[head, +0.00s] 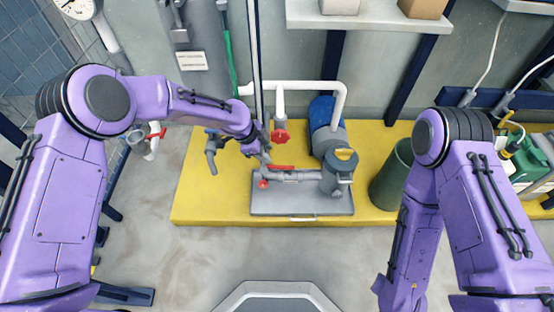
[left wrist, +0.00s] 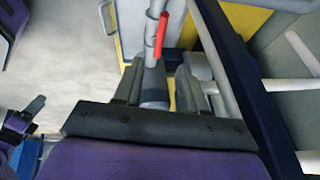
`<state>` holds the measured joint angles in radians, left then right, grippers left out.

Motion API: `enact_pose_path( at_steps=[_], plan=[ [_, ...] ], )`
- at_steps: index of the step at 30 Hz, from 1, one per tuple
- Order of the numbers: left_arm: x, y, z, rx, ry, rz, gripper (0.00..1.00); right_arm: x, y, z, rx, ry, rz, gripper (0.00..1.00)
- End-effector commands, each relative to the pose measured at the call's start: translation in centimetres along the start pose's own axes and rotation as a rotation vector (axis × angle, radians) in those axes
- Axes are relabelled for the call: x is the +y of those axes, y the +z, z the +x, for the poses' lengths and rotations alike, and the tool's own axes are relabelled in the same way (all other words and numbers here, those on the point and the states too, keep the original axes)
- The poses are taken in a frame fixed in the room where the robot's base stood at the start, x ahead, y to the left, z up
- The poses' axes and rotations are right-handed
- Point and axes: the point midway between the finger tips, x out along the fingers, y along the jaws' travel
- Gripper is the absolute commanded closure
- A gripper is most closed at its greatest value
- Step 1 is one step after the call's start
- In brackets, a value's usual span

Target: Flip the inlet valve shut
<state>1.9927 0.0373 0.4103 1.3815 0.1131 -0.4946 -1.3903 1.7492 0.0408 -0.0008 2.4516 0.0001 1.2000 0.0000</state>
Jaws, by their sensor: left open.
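The inlet valve's red lever (head: 282,167) sits on a grey pipe (head: 295,176) that runs to a grey canister (head: 337,172) on a grey tray (head: 300,207). The lever lies roughly along the pipe. In the left wrist view the red lever (left wrist: 161,35) stands just beyond the fingertips, beside the pipe and nearly parallel to it. My left gripper (head: 263,157) is open and empty, close to the lever's left end. In the left wrist view its fingers (left wrist: 158,85) are spread, with the pipe end between them in the picture; contact cannot be told.
A red handwheel (head: 280,135) hangs on white piping just behind the lever. A blue motor (head: 324,120) and green bin (head: 392,174) stand nearby on the yellow platform (head: 205,205). Floor in front is clear.

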Motion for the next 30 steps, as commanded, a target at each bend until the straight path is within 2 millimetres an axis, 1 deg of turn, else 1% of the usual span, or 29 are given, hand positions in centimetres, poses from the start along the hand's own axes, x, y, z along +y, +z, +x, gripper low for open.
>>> enact_pose_path(
  at_steps=[1, 2, 5, 12, 16, 20, 28, 29, 30],
  plan=[
    [0.1, 0.8, -0.2, -0.004, -0.002, 0.004, 0.59, -0.1, 0.0, 0.1, 0.001, -0.001, 0.000, 0.57],
    [0.1, 1.1, -0.2, -0.005, -0.004, 0.007, 0.59, -0.1, 0.0, 0.2, 0.001, -0.001, 0.000, 0.57],
    [0.2, 1.6, 1.0, -0.008, -0.006, 0.007, 0.59, -0.2, 0.2, 0.8, 0.002, -0.002, 0.000, 0.57],
    [0.2, 1.5, 6.8, -0.007, -0.006, 0.008, 0.59, -0.4, 1.2, 2.8, -0.001, -0.002, 0.001, 0.57],
    [0.2, 1.4, 9.0, -0.006, -0.005, 0.008, 0.59, -0.4, 1.6, 3.5, -0.003, -0.003, 0.002, 0.57],
    [0.1, 1.3, 10.0, -0.006, -0.006, 0.008, 0.59, -0.5, 1.8, 3.7, -0.004, -0.003, 0.003, 0.57],
    [0.0, 1.2, 10.0, -0.006, -0.007, 0.007, 0.59, -0.5, 1.8, 3.6, -0.004, -0.003, 0.003, 0.57],
    [0.0, 1.2, 10.0, -0.006, -0.007, 0.007, 0.66, -0.5, 1.8, 3.6, -0.004, -0.003, 0.003, 0.57],
    [0.0, 1.2, 10.0, -0.006, -0.007, 0.007, 0.79, -0.5, 1.8, 3.6, -0.004, -0.003, 0.003, 0.57]
  ],
)
